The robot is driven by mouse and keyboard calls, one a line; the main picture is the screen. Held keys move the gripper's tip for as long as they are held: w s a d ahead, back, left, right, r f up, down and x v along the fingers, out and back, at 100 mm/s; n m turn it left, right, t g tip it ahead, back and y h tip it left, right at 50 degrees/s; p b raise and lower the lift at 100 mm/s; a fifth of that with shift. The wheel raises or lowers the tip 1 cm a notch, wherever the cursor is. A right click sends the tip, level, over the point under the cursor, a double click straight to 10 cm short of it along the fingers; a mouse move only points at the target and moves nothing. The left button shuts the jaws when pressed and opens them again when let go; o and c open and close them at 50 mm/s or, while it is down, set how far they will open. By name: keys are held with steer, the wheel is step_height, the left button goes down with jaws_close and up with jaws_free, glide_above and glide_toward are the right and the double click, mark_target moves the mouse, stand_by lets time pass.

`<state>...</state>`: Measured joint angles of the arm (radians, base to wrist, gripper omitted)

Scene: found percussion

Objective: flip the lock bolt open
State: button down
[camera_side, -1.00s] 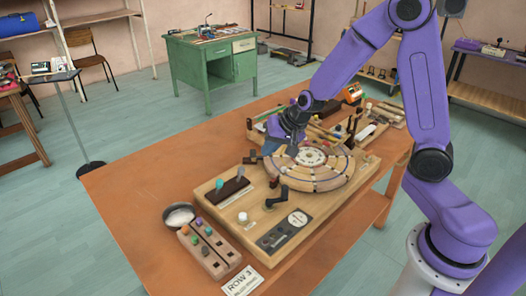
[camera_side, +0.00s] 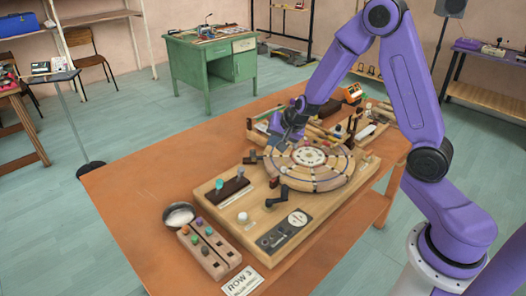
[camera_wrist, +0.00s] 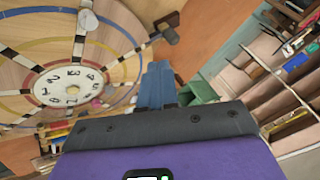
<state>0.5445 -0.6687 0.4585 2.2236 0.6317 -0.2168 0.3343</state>
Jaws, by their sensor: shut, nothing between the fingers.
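A small dark piece that looks like the lock bolt (camera_side: 250,158) sits at the left edge of the round wooden wheel (camera_side: 338,175) in the side view. In the wrist view a dark-ended bolt (camera_wrist: 165,30) sticks out from the wheel's rim (camera_wrist: 118,15). My gripper (camera_side: 273,143) is beside the wheel's far left edge, just right of and beyond the dark piece. In the wrist view its blue fingers (camera_wrist: 157,85) are together and empty, apart in the picture from the bolt. Whether the fingers touch anything is hard to tell.
The wheel stands on a wooden board (camera_side: 228,212) with a dark crank (camera_side: 278,193), two levers (camera_side: 232,187) and a white knob (camera_side: 243,218). A peg block (camera_side: 208,248) and a metal bowl (camera_side: 180,214) are in front. A tray of tools lies behind. The table's left side (camera_side: 140,180) is clear.

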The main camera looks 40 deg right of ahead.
mark_target(253, 152)
steer(key=shift+x, duration=4.4)
steer(key=shift+w+a, duration=0.9)
steer(key=shift+a, duration=0.05)
steer(key=shift+r, duration=0.1)
steer(key=shift+s+a+r, duration=0.1)
steer(key=shift+s+r, duration=0.1)
steer(key=shift+r, duration=0.05)
steer(key=v, duration=0.9)
steer(key=shift+s, duration=0.2)
